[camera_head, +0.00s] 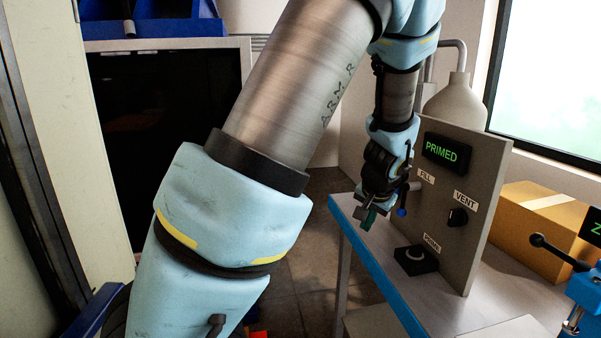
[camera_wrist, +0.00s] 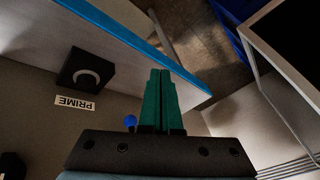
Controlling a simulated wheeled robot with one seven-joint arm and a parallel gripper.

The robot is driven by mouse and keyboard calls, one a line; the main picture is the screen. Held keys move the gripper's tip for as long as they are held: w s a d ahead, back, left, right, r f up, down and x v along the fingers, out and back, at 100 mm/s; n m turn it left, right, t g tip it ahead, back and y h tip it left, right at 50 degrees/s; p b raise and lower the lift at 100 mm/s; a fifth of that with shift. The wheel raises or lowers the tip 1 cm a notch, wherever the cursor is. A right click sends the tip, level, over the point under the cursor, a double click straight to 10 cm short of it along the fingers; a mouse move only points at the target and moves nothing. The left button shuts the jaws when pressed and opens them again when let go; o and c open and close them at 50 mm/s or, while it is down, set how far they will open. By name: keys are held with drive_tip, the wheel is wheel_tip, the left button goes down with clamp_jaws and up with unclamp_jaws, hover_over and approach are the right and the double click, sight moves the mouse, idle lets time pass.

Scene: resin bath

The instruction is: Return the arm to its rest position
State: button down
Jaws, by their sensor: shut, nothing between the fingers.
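My arm crosses the middle of the head view, from the lower left up to the top and then down at the right. My gripper (camera_head: 367,218) hangs in front of the control panel, above the left edge of the bench. In the wrist view my gripper (camera_wrist: 160,75) shows its two green fingers side by side, closed together with nothing between them. The panel (camera_head: 479,160) has a display reading PRIMED (camera_head: 446,151) and labels FILL, VENT and PRIME. A blue-tipped lever (camera_head: 402,211) sits right beside the gripper; I cannot tell whether they touch.
The bench (camera_head: 375,262) has a blue edge. On it are a black PRIME button box (camera_head: 415,258), a cardboard box (camera_head: 540,228) and a blue device (camera_head: 585,290) at the right. A dark-fronted cabinet (camera_head: 165,140) stands at the back left. Floor shows between cabinet and bench.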

drive_tip(key=s+a+r+n+g, duration=0.1)
drive_tip(key=s+a+n+g, duration=0.1)
drive_tip(key=s+a, duration=0.4)
drive_tip(key=s+a+r+n+g, duration=0.1)
drive_tip(key=s+a+n, duration=0.4)
drive_tip(key=a, duration=1.2)
drive_tip(key=shift+s+a+g, duration=0.25)
drive_tip(key=shift+s+g, duration=0.15)
drive_tip(key=shift+s, duration=0.05)
drive_tip(key=shift+r, duration=0.1)
